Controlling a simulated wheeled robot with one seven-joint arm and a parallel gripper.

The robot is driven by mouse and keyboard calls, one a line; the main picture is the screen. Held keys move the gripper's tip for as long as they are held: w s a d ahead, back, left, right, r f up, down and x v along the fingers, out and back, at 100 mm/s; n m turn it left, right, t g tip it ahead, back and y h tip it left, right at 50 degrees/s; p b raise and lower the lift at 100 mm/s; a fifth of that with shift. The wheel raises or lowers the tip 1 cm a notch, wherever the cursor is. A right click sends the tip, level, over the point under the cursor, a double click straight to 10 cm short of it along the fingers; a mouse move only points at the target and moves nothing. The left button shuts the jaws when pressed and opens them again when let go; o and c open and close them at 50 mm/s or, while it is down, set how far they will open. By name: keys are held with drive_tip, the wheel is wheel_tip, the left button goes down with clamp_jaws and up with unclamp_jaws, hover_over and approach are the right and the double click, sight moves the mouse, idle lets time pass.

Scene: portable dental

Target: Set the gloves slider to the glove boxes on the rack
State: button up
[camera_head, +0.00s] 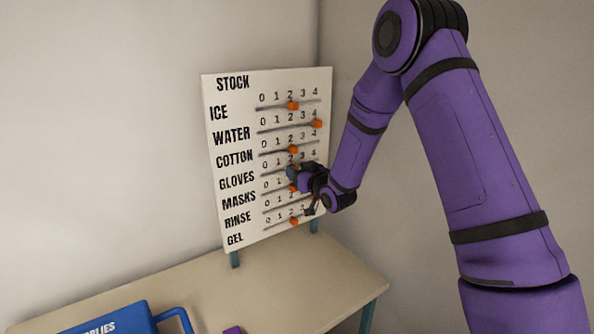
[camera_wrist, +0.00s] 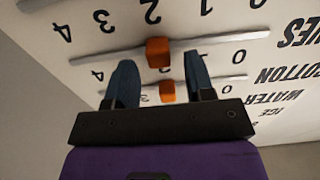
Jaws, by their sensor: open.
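The white STOCK board (camera_head: 226,108) stands on the table with rows for ICE, WATER, COTTON, GLOVES, MASKS, RINSE and GEL, each with a rail numbered 0 to 4. In the wrist view the board is upside down, and the gloves slider (camera_wrist: 157,52), an orange block, sits near 2 on its rail. My gripper (camera_wrist: 158,62) is open, its two dark blue fingers on either side of this slider with visible gaps. In the head view my gripper (camera_head: 293,172) covers much of the GLOVES row. No rack or glove boxes are in view.
The cotton slider (camera_wrist: 167,92) shows close behind the fingers; it is near 2. The water slider (camera_head: 317,124) is at 4. A blue supplies case (camera_head: 115,318) stands on the table (camera_head: 290,278) at front left. The table between case and board is clear.

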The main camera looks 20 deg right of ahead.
sight(278, 169)
drive_tip(key=shift+w+a, duration=0.15)
drive_tip(key=shift+w, duration=0.35)
clamp_jaws()
drive_tip(key=shift+s+a, duration=0.25)
drive_tip(key=shift+a, duration=0.5)
drive_tip(key=shift+s+a, duration=0.25)
drive_tip(key=shift+a, duration=0.45)
drive_tip(key=shift+s+a, duration=0.25)
drive_tip(key=shift+a, duration=0.5)
unclamp_jaws()
